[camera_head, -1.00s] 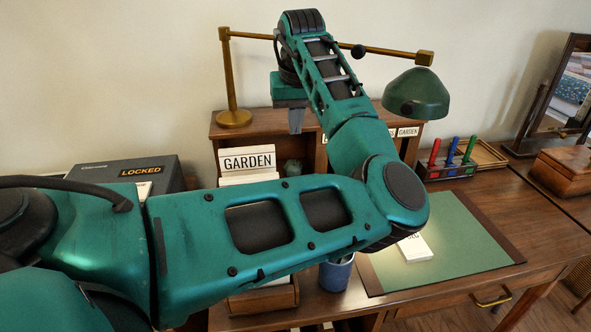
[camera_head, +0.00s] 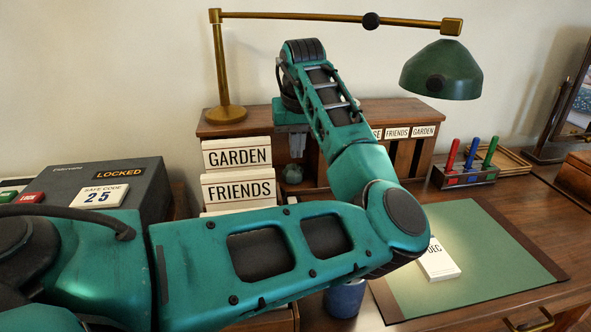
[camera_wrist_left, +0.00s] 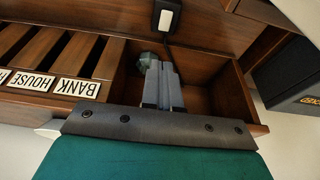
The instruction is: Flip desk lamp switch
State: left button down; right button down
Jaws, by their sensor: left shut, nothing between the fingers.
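The desk lamp has a brass stand (camera_head: 224,75) and a green shade (camera_head: 441,70) over the desk at the right. In the left wrist view, a small black box with a white face (camera_wrist_left: 167,18) and a dark cord looks like the lamp switch. My left gripper (camera_head: 297,150) hangs in front of the wooden shelf unit. Its fingers (camera_wrist_left: 162,68) are shut and empty, pointing toward the switch with a gap between. Whether the switch is flipped I cannot tell. My left arm hides much of the desk in the head view. My right gripper is not in view.
A grey-green object (camera_wrist_left: 150,60) sits in the shelf compartment beside the fingers. GARDEN and FRIENDS cards (camera_head: 237,157) stand left of the gripper. A locked grey safe (camera_head: 125,178) is at the left. A green desk mat (camera_head: 490,250) and a pen holder (camera_head: 464,178) are at the right.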

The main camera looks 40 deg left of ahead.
pick_arm(q)
jog(key=b, duration=0.3)
send_near(295, 202)
jog(key=a+f, duration=0.1)
jog(key=w+f, duration=0.1)
jog(key=f, duration=0.1)
jog(key=w+a+f, duration=0.1)
jog(key=shift+w+a+f, duration=0.1)
jog(key=shift+a+f, duration=0.25)
jog(key=shift+f+b, duration=0.35)
jog(key=shift+f, duration=0.4)
jog(key=shift+w+r+p, duration=0.1)
jog(key=shift+r+p, duration=0.1)
jog(key=shift+p, duration=0.6)
jog(key=shift+f, duration=0.3)
jog(key=shift+s+d+r+p, duration=0.15)
jog(key=shift+s+d+p, duration=0.25)
jog(key=shift+p, duration=0.4)
jog(key=shift+s+d, duration=0.1)
jog(key=shift+d, duration=0.1)
